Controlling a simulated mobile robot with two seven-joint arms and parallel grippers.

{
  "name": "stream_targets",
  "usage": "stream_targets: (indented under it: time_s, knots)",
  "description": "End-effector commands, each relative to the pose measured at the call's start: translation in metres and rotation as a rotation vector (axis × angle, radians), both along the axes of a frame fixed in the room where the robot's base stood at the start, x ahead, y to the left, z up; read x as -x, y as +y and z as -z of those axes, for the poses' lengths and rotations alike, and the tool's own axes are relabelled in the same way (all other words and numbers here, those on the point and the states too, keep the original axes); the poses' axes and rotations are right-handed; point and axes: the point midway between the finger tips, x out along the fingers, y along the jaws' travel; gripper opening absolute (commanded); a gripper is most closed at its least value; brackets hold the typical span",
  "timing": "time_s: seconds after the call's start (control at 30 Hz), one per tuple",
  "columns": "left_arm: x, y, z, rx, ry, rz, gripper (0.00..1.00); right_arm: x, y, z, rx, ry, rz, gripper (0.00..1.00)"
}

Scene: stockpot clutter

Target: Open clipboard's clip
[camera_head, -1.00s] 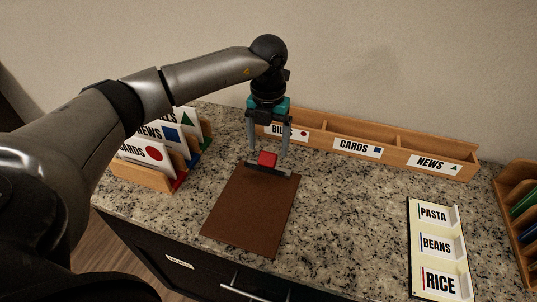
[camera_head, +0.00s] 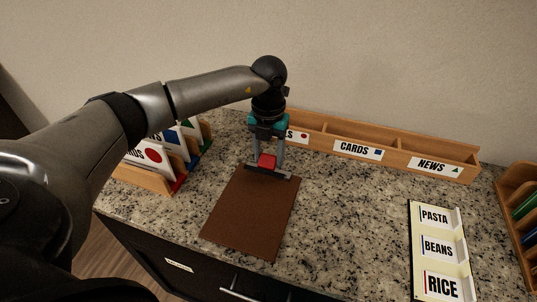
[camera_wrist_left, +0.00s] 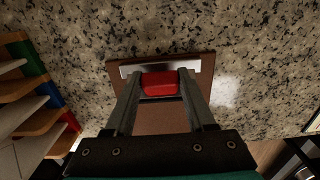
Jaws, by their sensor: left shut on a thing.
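The brown clipboard (camera_head: 252,212) lies flat on the granite counter, with its metal clip (camera_head: 282,176) along the far edge. The clip has a red tab (camera_head: 267,161). My left gripper (camera_head: 266,163) points down over the clip, its two fingers shut on the red tab from either side. In the left wrist view the red tab (camera_wrist_left: 159,84) sits between the fingertips, with the metal clip bar (camera_wrist_left: 203,66) just beyond it and the brown board (camera_wrist_left: 160,119) partly hidden by the gripper. I cannot tell whether the clip is lifted. My right gripper is not in view.
A wooden tray (camera_head: 399,157) labelled CARDS and NEWS stands along the wall behind. A card rack (camera_head: 142,178) stands at the left. A label board (camera_head: 437,246) with PASTA, BEANS and RICE lies at the right. The counter between clipboard and board is clear.

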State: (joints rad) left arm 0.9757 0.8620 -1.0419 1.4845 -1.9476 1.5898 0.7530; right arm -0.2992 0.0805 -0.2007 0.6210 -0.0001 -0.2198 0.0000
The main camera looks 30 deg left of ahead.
Motion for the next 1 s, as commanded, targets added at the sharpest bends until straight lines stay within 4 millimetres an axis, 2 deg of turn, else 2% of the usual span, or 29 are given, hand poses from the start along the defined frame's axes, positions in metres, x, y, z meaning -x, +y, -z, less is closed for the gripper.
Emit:
stream_targets:
  time_s: [0.03,0.37,1.0]
  knots:
    - [-0.0001,0.0000,-0.0003,0.000,0.000,0.000,0.37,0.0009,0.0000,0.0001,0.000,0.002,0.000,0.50]
    - [-0.0002,0.0000,-0.0004,0.000,-0.001,0.000,0.00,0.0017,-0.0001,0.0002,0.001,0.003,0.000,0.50]
    - [-0.0070,0.0018,0.0010,0.033,0.136,-0.002,0.00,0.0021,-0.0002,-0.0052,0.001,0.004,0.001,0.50]
